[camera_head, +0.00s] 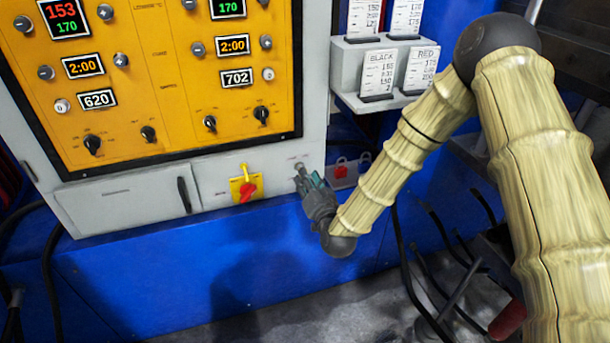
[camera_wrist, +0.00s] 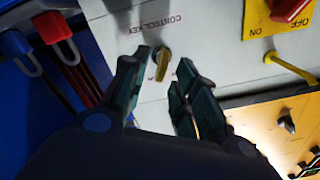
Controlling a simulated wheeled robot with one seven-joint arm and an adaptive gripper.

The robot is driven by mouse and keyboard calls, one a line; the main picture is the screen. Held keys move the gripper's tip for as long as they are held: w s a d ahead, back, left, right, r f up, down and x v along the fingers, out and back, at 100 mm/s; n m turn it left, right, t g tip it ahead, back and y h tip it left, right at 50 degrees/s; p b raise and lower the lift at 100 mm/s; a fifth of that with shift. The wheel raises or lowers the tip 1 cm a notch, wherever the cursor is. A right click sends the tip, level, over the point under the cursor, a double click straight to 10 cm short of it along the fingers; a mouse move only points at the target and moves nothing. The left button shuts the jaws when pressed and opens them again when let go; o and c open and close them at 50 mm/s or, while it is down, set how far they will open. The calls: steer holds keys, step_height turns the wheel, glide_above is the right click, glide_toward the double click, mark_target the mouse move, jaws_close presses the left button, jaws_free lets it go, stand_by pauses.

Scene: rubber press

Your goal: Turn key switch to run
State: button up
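The key switch, with a brass-coloured key (camera_wrist: 163,66) in it, is on the pale panel beside the label "CONTROL KEY" in the wrist view. In the head view the switch (camera_head: 300,166) is small, just beyond my fingertips, and its turned position is too small to read there. My gripper (camera_head: 309,180) is in front of the panel. In the wrist view my gripper (camera_wrist: 164,72) is open, with one dark green finger on each side of the key. Gaps show between the key and both fingers. Run markings are not readable.
A red rotary switch on a yellow plate (camera_head: 236,188) is left of the key switch. Padlocks (camera_head: 341,171) hang to its right. The orange control panel (camera_head: 180,90) is above, and document holders (camera_head: 378,72) are at the upper right. The blue base front (camera_head: 160,270) is below.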

steer(key=v, duration=0.8)
steer(key=shift+s, duration=0.25)
steer(key=shift+d, duration=0.1)
steer(key=s+d+f+n+g+h, duration=0.1)
steer(key=s+d+f+g, duration=0.15)
steer(key=s+f, duration=0.4)
steer(key=s+d+f+g, duration=0.2)
steer(key=s+f+g, duration=0.15)
steer(key=f, duration=0.65)
steer(key=s+d+f+n+g+h, duration=0.1)
steer(key=s+d+f+g+h, duration=0.1)
steer(key=s+d+f+g, duration=0.5)
steer(key=s+d+f+h, duration=0.1)
steer(key=s+f, duration=0.4)
steer(key=s, duration=0.6)
steer(key=s+d+f+g+h, duration=0.2)
steer(key=s+d+g, duration=0.3)
steer(key=s, duration=0.8)
step_height(320, 180, up, 14)
steer(key=d+p, duration=0.1)
steer(key=p, duration=1.3)
steer(key=shift+w+t, duration=0.3)
steer(key=shift+t, duration=0.1)
steer(key=shift+o, duration=0.3)
steer(key=shift+s, duration=0.1)
